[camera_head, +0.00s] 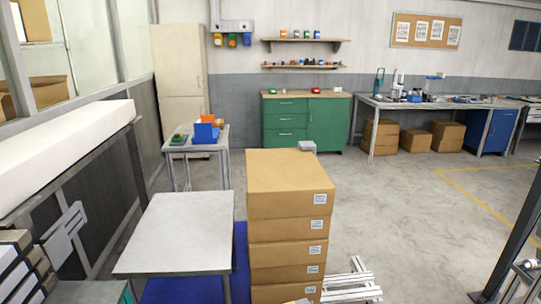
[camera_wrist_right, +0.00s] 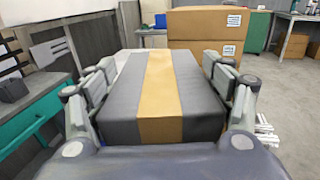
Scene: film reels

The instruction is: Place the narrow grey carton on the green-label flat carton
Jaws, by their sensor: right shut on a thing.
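The narrow grey carton (camera_wrist_right: 118,98), dark grey with a tan band along its top, fills the middle of the right wrist view. My right gripper (camera_wrist_right: 159,63) is shut on it, with a finger along each side. Where the carton is in the head view I cannot tell. I cannot make out a green-label flat carton in either view. My left gripper is not in view.
A tall stack of brown cartons (camera_head: 290,182) with white-blue labels stands in the middle, also ahead in the right wrist view (camera_wrist_right: 206,23). A bare grey table (camera_head: 180,232) stands left of it. White slats (camera_head: 352,283) lie right. Floor at right is open.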

